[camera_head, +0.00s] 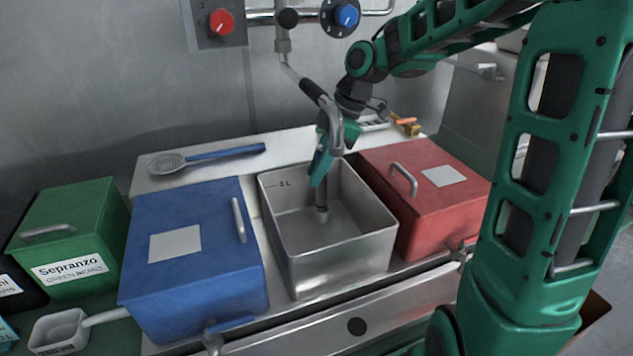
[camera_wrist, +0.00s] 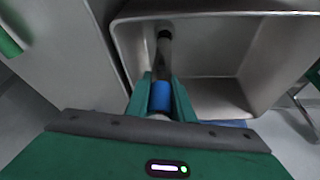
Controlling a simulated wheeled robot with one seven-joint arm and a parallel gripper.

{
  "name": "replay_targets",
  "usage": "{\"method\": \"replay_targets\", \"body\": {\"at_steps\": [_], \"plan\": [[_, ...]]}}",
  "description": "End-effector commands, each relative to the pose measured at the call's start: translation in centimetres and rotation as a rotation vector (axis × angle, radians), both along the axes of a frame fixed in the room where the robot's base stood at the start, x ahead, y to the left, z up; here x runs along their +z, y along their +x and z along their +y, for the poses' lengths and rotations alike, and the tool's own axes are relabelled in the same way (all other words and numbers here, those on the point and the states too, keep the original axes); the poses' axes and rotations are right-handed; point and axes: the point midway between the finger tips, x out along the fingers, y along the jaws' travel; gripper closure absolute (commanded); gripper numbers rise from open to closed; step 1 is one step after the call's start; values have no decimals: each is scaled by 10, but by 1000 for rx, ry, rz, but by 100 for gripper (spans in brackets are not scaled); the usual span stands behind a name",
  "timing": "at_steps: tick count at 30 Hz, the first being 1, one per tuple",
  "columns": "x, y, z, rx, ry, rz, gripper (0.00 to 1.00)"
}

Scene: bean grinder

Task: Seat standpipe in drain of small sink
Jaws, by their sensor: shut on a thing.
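My gripper (camera_head: 319,174) is inside the small metal sink (camera_head: 340,265), between the blue and red boxes. It is shut on the standpipe (camera_head: 321,197), a grey pipe standing about upright with its lower end at a round fitting on the sink floor. The drain is hidden under the pipe's end, and I cannot tell whether the pipe is in it. In the wrist view the gripper (camera_wrist: 161,88) holds the standpipe at a blue band (camera_wrist: 160,98), and the dark far end (camera_wrist: 164,36) reaches the sink (camera_wrist: 215,60) floor.
A blue box (camera_head: 190,260) stands left of the sink and a red box (camera_head: 425,195) right of it, both with handles. A spray hose (camera_head: 325,98) hangs above the sink, close to my wrist. A blue-handled strainer (camera_head: 205,157) lies on the back counter.

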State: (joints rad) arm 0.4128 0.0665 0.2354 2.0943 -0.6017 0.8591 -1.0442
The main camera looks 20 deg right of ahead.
Motion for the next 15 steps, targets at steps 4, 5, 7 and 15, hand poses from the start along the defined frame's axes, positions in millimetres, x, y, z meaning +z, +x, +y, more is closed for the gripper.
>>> {"method": "replay_targets", "body": {"at_steps": [4,5,7,15], "plan": [[-15,0,0,-1,1,3,100],[-20,-1,0,0,1,3,100],[-31,-1,0,-2,1,5,100],[-39,-2,-3,-6,0,7,100]]}}
